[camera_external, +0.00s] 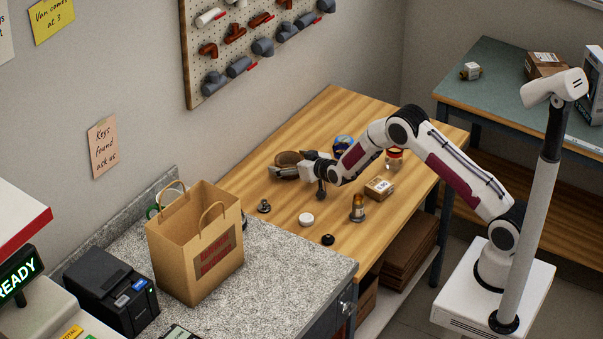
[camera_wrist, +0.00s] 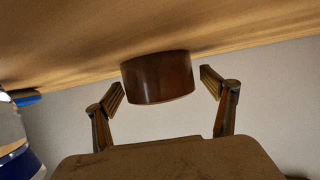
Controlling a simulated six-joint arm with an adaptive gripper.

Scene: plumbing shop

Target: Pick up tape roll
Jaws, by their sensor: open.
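A brown tape roll (camera_external: 289,157) sits on the wooden workbench near the wall, partly hidden behind my gripper in the external view. My gripper (camera_external: 279,169) is low over the bench and points left, right at the roll. In the wrist view the roll (camera_wrist: 157,80) appears as a dark brown band between the two fingers of my gripper (camera_wrist: 163,84). The fingers are open, with a visible gap on each side of the roll. The wrist view looks upside down, with the bench along the top.
On the workbench (camera_external: 262,217), a blue-and-white round item (camera_external: 343,144), a red-lidded jar (camera_external: 394,158) and a small carton (camera_external: 379,188) stand near my arm. A white disc (camera_external: 306,219), brass fitting (camera_external: 357,208) and black cap (camera_external: 328,239) lie in front. A paper bag (camera_external: 195,245) stands left.

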